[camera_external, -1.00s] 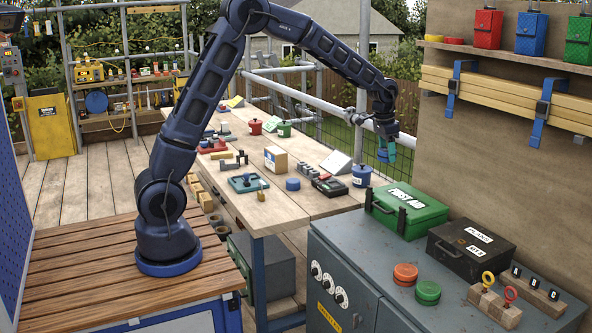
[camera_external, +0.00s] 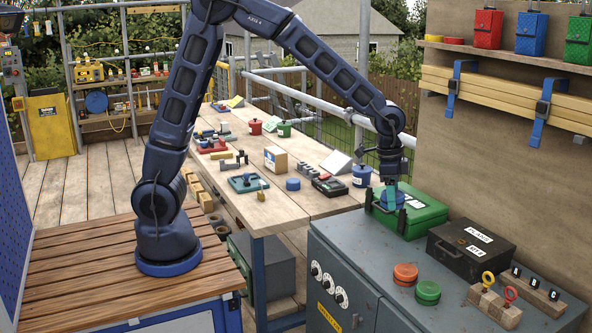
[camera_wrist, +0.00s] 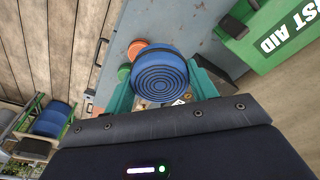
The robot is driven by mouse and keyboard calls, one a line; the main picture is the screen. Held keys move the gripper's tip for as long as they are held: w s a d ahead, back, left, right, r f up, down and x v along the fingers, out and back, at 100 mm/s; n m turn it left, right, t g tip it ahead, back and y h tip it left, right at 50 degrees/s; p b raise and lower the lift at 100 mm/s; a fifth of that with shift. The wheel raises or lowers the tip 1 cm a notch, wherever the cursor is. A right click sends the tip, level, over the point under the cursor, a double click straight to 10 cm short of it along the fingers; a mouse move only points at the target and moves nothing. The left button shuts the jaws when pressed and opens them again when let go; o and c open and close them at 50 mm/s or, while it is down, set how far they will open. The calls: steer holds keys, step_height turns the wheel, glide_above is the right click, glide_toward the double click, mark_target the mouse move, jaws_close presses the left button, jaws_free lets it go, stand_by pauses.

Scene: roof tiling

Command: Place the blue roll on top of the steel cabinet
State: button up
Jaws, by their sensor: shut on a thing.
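The blue roll (camera_wrist: 163,75) is between the teal fingers of my gripper (camera_wrist: 162,92) in the wrist view, its ringed end facing the camera. In the external view my gripper (camera_external: 391,208) points down and is shut on the blue roll (camera_external: 392,199). It is over the back left part of the steel cabinet (camera_external: 345,255), in front of the green first aid box. The steel cabinet is grey-blue, and its top also shows in the wrist view (camera_wrist: 187,27). How much air is under the roll is hard to tell.
On the cabinet stand the green first aid box (camera_external: 424,217), a black box (camera_external: 467,252), a red roll (camera_external: 405,272), a green roll (camera_external: 428,291) and wooden blocks with hooks (camera_external: 495,306). The front left of the top is clear. A wooden workbench (camera_external: 270,212) stands left.

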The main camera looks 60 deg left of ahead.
mark_target(387, 264)
step_height(387, 264, down, 19)
steer(key=shift+r, duration=0.1)
stand_by(0.5)
steer(key=o, duration=1)
steer(key=shift+o, duration=0.2)
